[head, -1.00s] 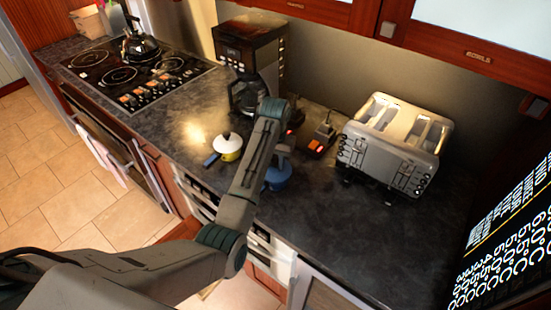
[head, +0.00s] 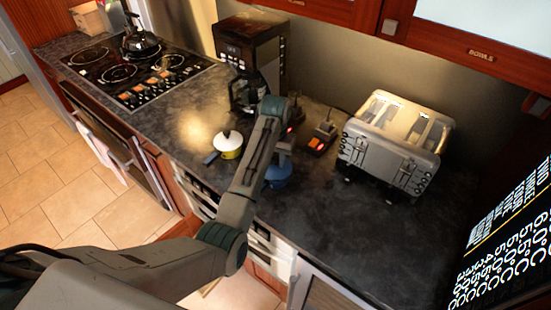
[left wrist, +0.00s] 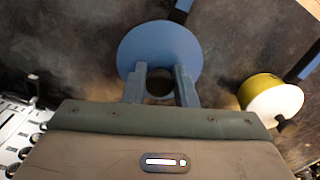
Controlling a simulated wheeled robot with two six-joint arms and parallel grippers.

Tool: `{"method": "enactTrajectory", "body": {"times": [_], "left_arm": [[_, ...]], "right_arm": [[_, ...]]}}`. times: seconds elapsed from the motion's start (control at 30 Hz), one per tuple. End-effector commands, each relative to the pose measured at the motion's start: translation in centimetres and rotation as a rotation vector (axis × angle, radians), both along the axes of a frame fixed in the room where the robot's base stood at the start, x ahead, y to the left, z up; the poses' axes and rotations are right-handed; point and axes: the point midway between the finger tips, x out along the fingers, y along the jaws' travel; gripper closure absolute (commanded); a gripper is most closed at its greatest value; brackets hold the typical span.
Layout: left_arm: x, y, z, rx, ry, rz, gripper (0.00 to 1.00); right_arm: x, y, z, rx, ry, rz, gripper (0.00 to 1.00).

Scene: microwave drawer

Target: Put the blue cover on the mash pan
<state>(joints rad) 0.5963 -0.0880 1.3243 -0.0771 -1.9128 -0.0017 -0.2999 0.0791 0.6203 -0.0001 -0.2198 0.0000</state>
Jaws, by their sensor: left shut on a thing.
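The blue cover (left wrist: 150,42) shows as a flat round disc in the left wrist view. My left gripper (left wrist: 161,82) is shut on its dark knob. A dark blue handle (left wrist: 180,9) sticks out past the cover's far edge, and whatever lies under the cover is hidden. In the head view a blue round thing (head: 279,177) shows on the counter, partly behind my left arm; I cannot tell cover from pan there, or whether they touch. My right gripper is not in view.
A yellow pan (head: 228,154) with a white lid and blue handle stands close by on the left. A toaster (head: 390,145) stands to the right, and a coffee machine (head: 250,62) at the back. The counter (head: 325,225) is clear at front right.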

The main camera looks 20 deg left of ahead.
Motion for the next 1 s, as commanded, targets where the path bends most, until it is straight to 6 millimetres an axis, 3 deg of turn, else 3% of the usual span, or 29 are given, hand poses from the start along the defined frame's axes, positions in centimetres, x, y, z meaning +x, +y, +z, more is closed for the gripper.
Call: {"method": "enactTrajectory", "body": {"times": [1.0], "left_arm": [[0.07,0.07,-0.70,0.000,0.000,0.000,0.96]], "right_arm": [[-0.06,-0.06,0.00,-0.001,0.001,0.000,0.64]]}}
